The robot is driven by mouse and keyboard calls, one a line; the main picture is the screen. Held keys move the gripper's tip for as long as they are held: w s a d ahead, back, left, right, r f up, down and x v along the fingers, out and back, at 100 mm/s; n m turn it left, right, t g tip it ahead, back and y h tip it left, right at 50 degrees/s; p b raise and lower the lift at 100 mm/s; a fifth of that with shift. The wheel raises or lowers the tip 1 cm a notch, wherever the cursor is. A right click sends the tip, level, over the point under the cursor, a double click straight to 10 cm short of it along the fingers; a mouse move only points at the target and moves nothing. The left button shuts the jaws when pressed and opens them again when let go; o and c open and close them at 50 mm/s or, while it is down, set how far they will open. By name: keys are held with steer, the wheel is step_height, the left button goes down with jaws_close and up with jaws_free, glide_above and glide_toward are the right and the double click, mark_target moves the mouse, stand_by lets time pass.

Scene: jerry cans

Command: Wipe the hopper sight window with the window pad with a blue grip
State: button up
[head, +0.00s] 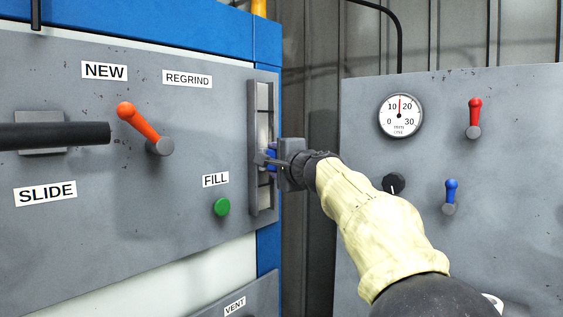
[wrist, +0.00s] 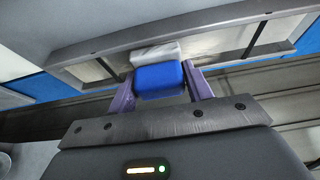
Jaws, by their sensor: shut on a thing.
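The hopper sight window (head: 264,112) is a tall narrow pane in a grey frame at the right edge of the grey machine panel. In the wrist view the window (wrist: 222,45) runs across the top, crossed by dark bars. My gripper (head: 267,160) is at the lower half of the window. In the wrist view my gripper (wrist: 160,88) is shut on the blue grip of the window pad (wrist: 160,78). The pad's whitish face (wrist: 156,53) is against or very near the pane; I cannot tell if it touches. In the head view my gripper mostly hides the pad.
Left of the window are an orange lever (head: 138,126), a green FILL button (head: 222,207) and a black slide bar (head: 55,135). A second grey panel (head: 450,110) on the right has a gauge (head: 400,115), a red lever (head: 474,115), a blue lever (head: 451,195) and a black knob (head: 394,183).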

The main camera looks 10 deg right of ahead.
steer(key=shift+s+a+f, duration=0.1)
steer(key=shift+s+a, duration=0.1)
steer(key=shift+a, duration=0.15)
steer(key=shift+a, duration=0.15)
